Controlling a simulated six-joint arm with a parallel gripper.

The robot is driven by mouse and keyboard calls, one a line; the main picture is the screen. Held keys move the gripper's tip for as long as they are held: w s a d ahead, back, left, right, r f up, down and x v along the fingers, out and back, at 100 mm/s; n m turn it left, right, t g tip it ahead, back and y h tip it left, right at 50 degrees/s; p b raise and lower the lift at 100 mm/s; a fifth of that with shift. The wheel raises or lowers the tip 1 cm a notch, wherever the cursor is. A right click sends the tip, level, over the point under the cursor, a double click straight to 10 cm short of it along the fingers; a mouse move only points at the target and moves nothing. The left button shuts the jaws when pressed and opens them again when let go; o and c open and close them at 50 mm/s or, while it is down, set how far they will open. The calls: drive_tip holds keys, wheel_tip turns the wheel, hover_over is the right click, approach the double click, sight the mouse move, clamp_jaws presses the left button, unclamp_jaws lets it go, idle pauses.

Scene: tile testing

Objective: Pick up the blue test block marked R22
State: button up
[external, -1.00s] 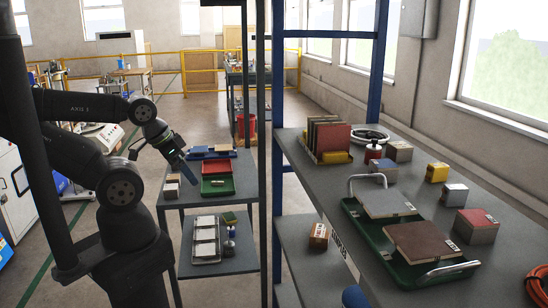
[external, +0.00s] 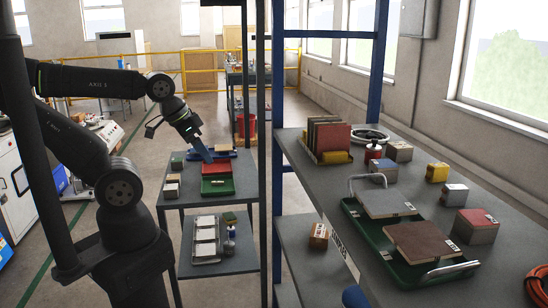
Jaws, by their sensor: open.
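My gripper (external: 207,157) is open, pointing down over the back of the grey cart, beside a low blue tray or holder (external: 226,154). The gripper's blue-grey fingers hide part of that area. I cannot tell whether a blue block lies behind them.
The cart (external: 187,200) also holds a red tray (external: 215,169), a green tray (external: 217,187) and small blocks (external: 171,190) at left. A dark shelf post (external: 263,150) stands between cart and bench. A green tray with tiles (external: 361,235) fills the bench front.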

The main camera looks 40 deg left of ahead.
drive_tip(key=w+d+r+m, duration=0.1)
drive_tip(key=w+d+r, duration=0.6)
drive_tip(key=d+r, duration=0.1)
wheel_tip(320, 180, up, 6)
drive_tip(key=m+g, duration=0.2)
drive_tip(key=m, duration=0.1)
hover_over(384, 163)
drive_tip(key=s+a, duration=0.4)
drive_tip(key=shift+h, duration=0.4)
drive_tip(key=x, duration=1.1)
drive_tip(key=shift+f, duration=0.2)
drive_tip(key=shift+a+x, duration=0.15)
drive_tip(key=shift+x, duration=1.2)
drive_tip(key=shift+a+x, duration=0.15)
drive_tip(key=shift+x, duration=1.15)
drive_tip(key=c, duration=1.3)
drive_tip(key=shift+r, duration=0.1)
